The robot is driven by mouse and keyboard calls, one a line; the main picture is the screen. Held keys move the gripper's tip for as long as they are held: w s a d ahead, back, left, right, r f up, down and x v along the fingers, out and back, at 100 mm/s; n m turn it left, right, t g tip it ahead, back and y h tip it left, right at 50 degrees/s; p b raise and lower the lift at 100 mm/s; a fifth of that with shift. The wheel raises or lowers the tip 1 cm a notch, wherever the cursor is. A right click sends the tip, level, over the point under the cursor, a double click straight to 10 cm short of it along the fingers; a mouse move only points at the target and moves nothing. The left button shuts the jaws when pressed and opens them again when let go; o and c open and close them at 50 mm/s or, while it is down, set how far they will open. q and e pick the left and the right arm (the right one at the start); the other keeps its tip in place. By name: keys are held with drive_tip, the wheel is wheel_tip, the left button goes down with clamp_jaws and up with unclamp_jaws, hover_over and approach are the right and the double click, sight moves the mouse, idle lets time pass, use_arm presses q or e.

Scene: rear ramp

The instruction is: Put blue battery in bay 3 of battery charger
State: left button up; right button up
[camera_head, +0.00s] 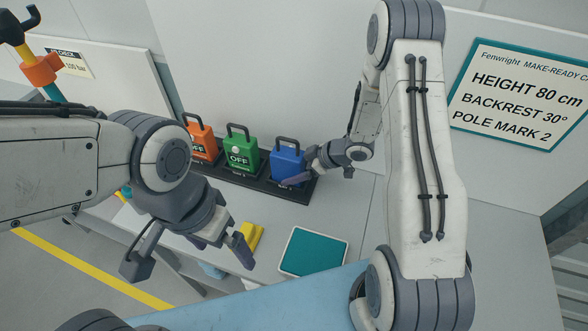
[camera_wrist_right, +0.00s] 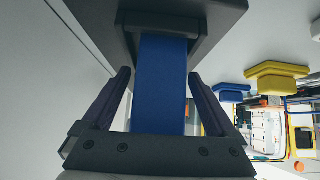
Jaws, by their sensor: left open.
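The blue battery (camera_head: 286,166) stands upright in the rightmost bay of the dark battery charger (camera_head: 240,180); the bay numbers are too small to read. My right gripper (camera_head: 298,178) is at its right side, one finger across its front. In the right wrist view the blue battery (camera_wrist_right: 160,85) is between the two fingers, with thin gaps showing beside it, so the gripper looks open around it. The battery's lower end meets the dark charger at the top of that view. My left gripper (camera_head: 222,248) is open and empty over the table's front.
A green battery (camera_head: 241,153) and an orange battery (camera_head: 202,143) fill the other bays. A yellow block (camera_head: 250,236) and a teal-topped tray (camera_head: 314,252) lie on the table in front. A wall stands close behind the charger. The table right of the tray is partly hidden by my right arm.

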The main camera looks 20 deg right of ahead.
sight(294, 162)
drive_tip(key=shift+r, duration=0.1)
drive_tip(key=shift+d+r, duration=0.15)
drive_tip(key=shift+r, duration=0.05)
drive_tip(key=v, duration=1.1)
drive_tip(key=shift+s+d+r+p, duration=0.2)
drive_tip(key=shift+p, duration=0.15)
drive_tip(key=x, duration=1.2)
drive_tip(key=shift+a+f+b, duration=0.15)
drive_tip(key=shift+f+b, duration=0.1)
drive_tip(key=shift+b, duration=0.1)
drive_tip(key=shift+r, duration=1.95)
drive_tip(key=shift+f, duration=0.1)
